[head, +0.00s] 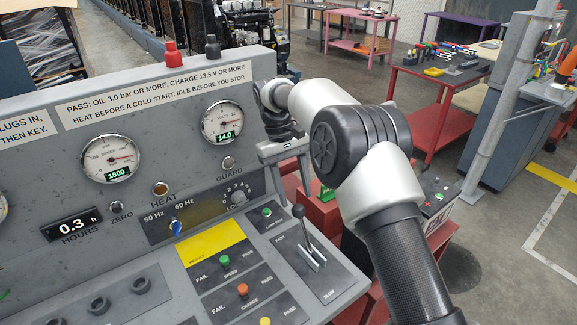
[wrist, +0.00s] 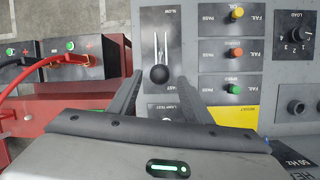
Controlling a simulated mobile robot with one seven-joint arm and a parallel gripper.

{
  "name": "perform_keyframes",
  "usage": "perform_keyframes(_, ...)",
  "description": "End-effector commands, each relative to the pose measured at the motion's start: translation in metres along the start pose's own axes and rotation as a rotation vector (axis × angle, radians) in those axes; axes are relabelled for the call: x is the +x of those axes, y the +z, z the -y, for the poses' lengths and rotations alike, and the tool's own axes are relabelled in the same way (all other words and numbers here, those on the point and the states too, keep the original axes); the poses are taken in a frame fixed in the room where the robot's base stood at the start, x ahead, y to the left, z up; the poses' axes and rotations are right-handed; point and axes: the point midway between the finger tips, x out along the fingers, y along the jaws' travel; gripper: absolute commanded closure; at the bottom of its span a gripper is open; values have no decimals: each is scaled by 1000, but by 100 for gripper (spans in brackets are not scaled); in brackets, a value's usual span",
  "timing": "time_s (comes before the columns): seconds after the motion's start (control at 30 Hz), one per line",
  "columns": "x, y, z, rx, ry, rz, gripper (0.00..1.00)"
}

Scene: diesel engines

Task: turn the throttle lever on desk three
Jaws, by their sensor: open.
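The throttle lever (head: 299,211) has a black ball knob on a thin rod and rises from a slotted plate at the right of the grey desk (head: 348,292). The rod leans toward the plate's upper end in the head view. In the wrist view the knob (wrist: 159,74) lies near the FAST marking, with SLOW at the slot's other end. My gripper (head: 289,188) is open and empty, just above the knob. In the wrist view its fingertips (wrist: 159,80) stand either side of the knob; contact and exact depth cannot be told.
Beside the lever are a yellow label (head: 212,249) and coloured RESULT buttons (head: 243,290). Gauges (head: 111,158) read 1800 and 14.0. A red stand with a battery (wrist: 75,62) and red cable lies just beyond the desk's edge. A red table (head: 440,95) stands farther back.

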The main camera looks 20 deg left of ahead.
Motion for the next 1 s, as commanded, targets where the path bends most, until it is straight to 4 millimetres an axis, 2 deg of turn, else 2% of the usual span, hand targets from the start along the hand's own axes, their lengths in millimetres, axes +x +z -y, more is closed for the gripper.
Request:
perform_keyframes(0.1,-31,-1,0,1,0,-5,55)
perform_keyframes(0.23,-57,0,0,1,0,-3,55)
perform_keyframes(0.33,-69,-1,0,0,1,-1,55)
perform_keyframes(0.53,-80,0,0,1,1,0,55)
perform_keyframes(0.87,-81,0,0,1,1,0,55)
perform_keyframes(1.0,-92,7,-8,12,0,-17,55)
